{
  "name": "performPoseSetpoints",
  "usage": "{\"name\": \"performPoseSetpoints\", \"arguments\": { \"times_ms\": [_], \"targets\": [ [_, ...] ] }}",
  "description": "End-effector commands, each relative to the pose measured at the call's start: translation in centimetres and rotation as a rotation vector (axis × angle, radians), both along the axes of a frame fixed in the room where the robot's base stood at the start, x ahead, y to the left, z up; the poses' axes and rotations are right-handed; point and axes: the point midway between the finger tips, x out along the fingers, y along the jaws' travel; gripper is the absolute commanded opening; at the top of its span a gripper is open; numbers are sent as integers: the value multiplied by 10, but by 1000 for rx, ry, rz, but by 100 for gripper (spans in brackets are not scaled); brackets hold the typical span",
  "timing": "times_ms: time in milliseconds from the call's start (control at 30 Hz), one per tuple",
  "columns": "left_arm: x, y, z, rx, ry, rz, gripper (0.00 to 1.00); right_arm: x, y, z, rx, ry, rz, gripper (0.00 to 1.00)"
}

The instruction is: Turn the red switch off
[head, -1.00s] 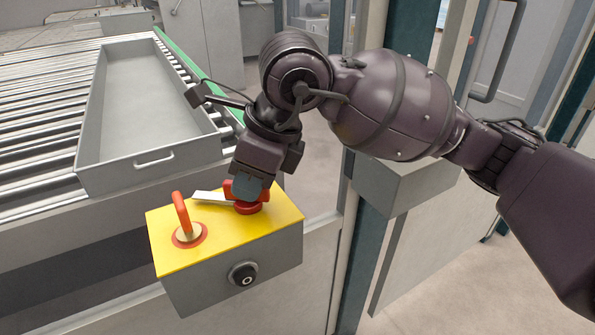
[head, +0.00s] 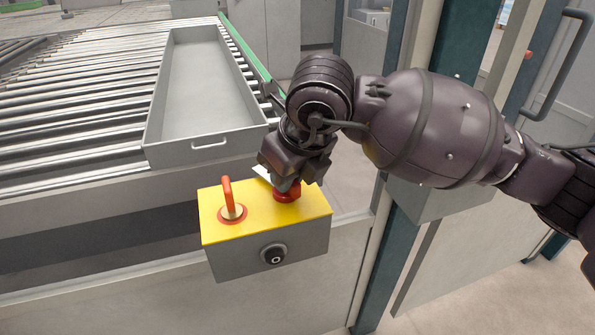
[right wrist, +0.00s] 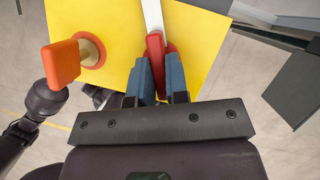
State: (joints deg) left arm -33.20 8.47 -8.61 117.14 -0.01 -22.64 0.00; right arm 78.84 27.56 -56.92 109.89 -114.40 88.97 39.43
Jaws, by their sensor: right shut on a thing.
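The red switch (head: 288,192) sits on the right part of a yellow-topped grey box (head: 258,212). A white pointer (head: 262,172) extends from it toward the back left. In the right wrist view the switch's red grip (right wrist: 155,48) is between the blue-tipped fingers of my right gripper (right wrist: 158,72), and the white pointer (right wrist: 153,16) runs straight away from it. My right gripper (head: 289,182) is shut on this grip from above; its fingertips are mostly hidden in the head view. My left gripper cannot be made out.
An upright red handle (head: 228,196) stands left of the switch on the same box. A black knob (head: 273,255) is on the box front. A grey tray (head: 205,150) lies on the roller conveyor (head: 75,125) behind. A teal post (head: 400,235) stands right of the box.

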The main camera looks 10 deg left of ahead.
Motion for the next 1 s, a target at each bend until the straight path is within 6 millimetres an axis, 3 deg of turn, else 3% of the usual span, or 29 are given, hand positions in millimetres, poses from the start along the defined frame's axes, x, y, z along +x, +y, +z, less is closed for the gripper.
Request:
{"name": "performPoseSetpoints", "arguments": {
  "times_ms": [300, 333, 500, 800, 1000],
  "targets": [
    [3, 0, 3, 1, -7, -2, 43, 1, 0, 1, 1, 1, -5, 0],
    [3, 0, 3, 1, -7, -3, 43, 1, 0, 1, 1, 0, -5, 16],
    [5, 0, 4, 1, -11, -3, 43, 0, 0, 0, 0, 0, -4, 40],
    [6, -1, 5, 0, -13, -2, 43, 0, -1, 2, 1, 0, -3, 40],
    [7, -1, 10, -3, -21, -1, 43, -5, -7, 24, 2, -5, -2, 40]
  ]
}}
